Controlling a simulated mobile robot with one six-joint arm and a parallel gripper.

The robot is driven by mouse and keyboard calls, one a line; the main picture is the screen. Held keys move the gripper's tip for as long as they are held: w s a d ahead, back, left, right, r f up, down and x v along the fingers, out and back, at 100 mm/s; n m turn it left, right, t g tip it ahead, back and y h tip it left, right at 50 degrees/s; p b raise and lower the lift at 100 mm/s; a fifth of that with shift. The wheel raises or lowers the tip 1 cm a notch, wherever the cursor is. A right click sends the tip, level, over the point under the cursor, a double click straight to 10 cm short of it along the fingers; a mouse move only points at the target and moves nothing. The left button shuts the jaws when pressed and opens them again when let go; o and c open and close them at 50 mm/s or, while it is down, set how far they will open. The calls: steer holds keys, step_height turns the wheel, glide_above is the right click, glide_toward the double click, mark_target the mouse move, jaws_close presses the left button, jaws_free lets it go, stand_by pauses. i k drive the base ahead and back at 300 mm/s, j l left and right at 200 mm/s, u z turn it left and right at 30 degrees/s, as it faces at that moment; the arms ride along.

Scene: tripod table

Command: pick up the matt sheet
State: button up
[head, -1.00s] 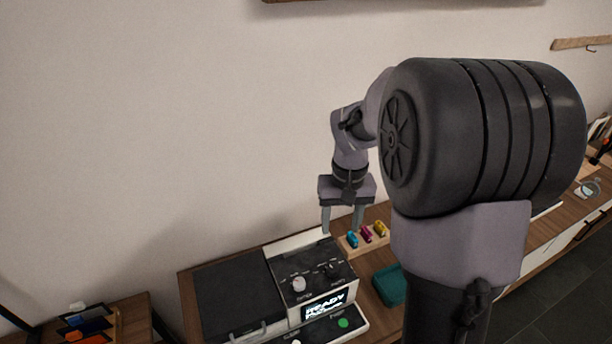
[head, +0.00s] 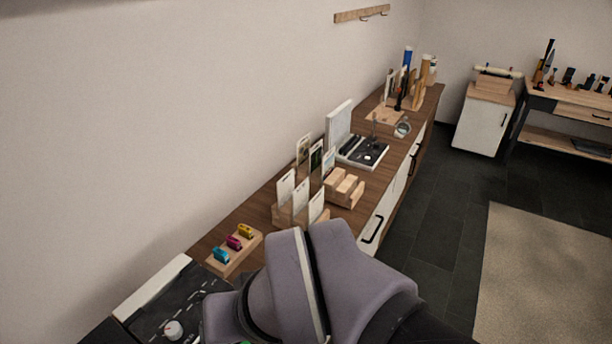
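Several upright sheets or cards (head: 286,187) stand in a wooden holder (head: 283,216) on the long wooden counter. Some are plain and pale; those behind, such as the one with a dark green picture (head: 316,157), carry pictures. I cannot tell which one is the matt sheet. My gripper is out of the picture; only grey links of my arm show at the bottom middle, hiding part of the counter's front.
A wooden rack with blue, magenta and yellow cartridges (head: 234,243) sits left of the sheets, beside a black-and-white machine (head: 165,310). A slotted wooden block (head: 343,188) and a black device (head: 361,151) stand farther right. The dark floor (head: 440,225) in front is clear.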

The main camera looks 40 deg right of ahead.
mark_target(285, 186)
steer(key=l+z, duration=0.1)
steer(key=z, duration=0.75)
steer(key=i+l+z, duration=0.1)
steer(key=i+l, duration=0.85)
steer(key=i, duration=0.1)
